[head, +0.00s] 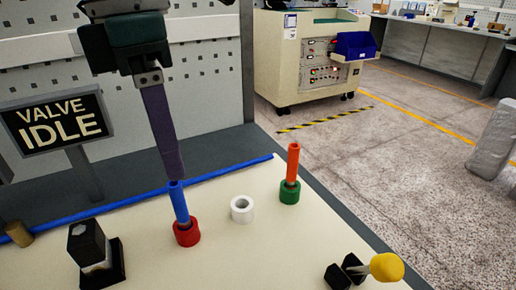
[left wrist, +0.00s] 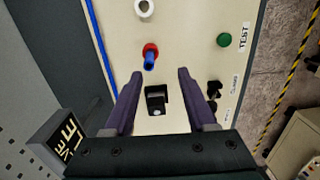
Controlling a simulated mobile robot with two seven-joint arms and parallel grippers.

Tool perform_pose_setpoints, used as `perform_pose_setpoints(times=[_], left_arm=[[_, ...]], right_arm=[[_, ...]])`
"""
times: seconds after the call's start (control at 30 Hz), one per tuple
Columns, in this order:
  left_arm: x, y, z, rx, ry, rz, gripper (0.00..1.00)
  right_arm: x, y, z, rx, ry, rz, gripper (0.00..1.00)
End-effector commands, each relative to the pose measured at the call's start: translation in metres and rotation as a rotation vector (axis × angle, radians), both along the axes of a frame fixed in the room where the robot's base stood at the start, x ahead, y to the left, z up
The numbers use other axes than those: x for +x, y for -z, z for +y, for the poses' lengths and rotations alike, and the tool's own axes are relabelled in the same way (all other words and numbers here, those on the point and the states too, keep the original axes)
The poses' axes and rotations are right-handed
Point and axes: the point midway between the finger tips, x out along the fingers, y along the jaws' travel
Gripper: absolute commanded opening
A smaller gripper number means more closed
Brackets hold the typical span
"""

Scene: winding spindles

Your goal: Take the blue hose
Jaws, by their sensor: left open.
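The short blue hose (head: 180,205) stands nearly upright in a red collar (head: 187,236) on the cream panel. In the left wrist view the blue hose (left wrist: 149,63) and its red collar (left wrist: 150,48) show just beyond the fingertips, left of the middle. My left gripper (head: 172,168) comes down from above, its purple finger ending at the hose's top in the head view. I cannot tell whether they touch. In the left wrist view the gripper (left wrist: 160,75) is open, with nothing held between its fingers. My right gripper is not in view.
A white ring (head: 242,209) and an orange hose (head: 293,163) in a green collar (head: 289,193) stand to the right. A black block (head: 88,243), a yellow knob (head: 386,267) and a "VALVE IDLE" sign (head: 56,122) are near. A long blue tube (head: 235,170) runs along the back edge.

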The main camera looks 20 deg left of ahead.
Motion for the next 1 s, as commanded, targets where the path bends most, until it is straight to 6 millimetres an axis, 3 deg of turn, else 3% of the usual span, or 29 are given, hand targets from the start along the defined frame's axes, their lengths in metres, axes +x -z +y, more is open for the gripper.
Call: perform_pose_setpoints(times=[0.1, 0.73, 1.0], left_arm=[[0.000, 0.010, 0.015, 0.058, -0.020, 0.008, 0.56], [0.006, 0.093, 0.017, 0.055, -0.016, 0.010, 0.56], [0.007, 0.100, 0.017, 0.054, -0.015, 0.006, 0.56]], right_arm=[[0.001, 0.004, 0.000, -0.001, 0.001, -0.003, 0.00], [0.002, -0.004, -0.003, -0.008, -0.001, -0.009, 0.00], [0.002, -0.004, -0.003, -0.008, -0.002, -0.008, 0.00]])
